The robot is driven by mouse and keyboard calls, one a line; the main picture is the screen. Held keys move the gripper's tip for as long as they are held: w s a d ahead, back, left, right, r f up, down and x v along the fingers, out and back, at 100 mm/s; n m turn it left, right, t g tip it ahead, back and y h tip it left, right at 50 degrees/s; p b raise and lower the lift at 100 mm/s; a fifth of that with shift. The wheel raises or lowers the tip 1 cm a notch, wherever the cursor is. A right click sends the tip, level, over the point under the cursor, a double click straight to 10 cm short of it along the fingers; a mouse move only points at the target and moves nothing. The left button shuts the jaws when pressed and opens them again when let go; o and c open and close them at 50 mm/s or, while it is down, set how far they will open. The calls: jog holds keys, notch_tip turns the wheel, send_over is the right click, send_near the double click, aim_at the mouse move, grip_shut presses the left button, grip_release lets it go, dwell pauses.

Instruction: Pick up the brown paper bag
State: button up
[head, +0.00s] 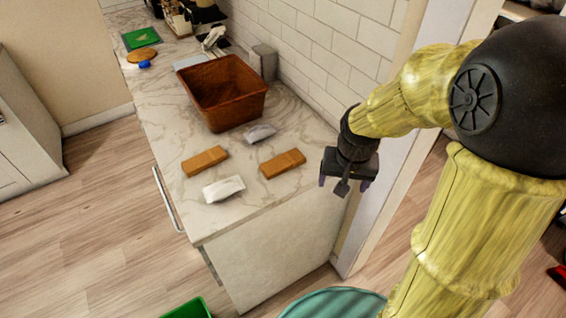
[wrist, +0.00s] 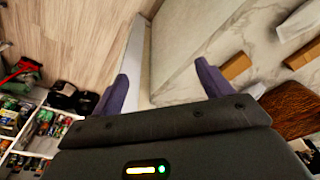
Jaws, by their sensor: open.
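Two flat brown packets lie on the marble counter (head: 165,92). The left one (head: 205,161) is near the counter's left side, and the right one (head: 283,163) is nearer the wall. I cannot tell which is the brown paper bag. Two brown packets also show at the right of the wrist view, one lower (wrist: 236,66) and one at the edge (wrist: 303,54). My gripper (head: 344,184) is open and empty, pointing down just right of the counter. Its two purple fingers are spread apart in the wrist view (wrist: 163,85).
White packets lie beside the brown ones, one in front (head: 223,188) and one behind (head: 260,133). A brown basket (head: 222,92) stands behind them. A tiled wall (head: 320,50) borders the counter's right. The counter's front corner is bare.

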jog(key=w+a+r+m+g, duration=0.1)
jog(key=w+a+m, duration=0.4)
jog(key=w, duration=0.5)
jog(key=w+a+r+m+g+p, duration=0.1)
jog(key=w+a+m, duration=0.3)
jog(key=w+a, duration=0.4)
jog(key=w, duration=0.2)
jog(key=shift+w+a+r+m, duration=0.25)
jog(key=shift+w+r+m, duration=0.05)
jog(key=shift+w+m, duration=0.1)
jog(key=shift+d, duration=0.1)
jog(key=p, duration=0.3)
send_over(287, 160)
notch_tip(287, 160, down, 12)
jog(key=shift+f, duration=0.1)
jog(key=shift+f, duration=0.1)
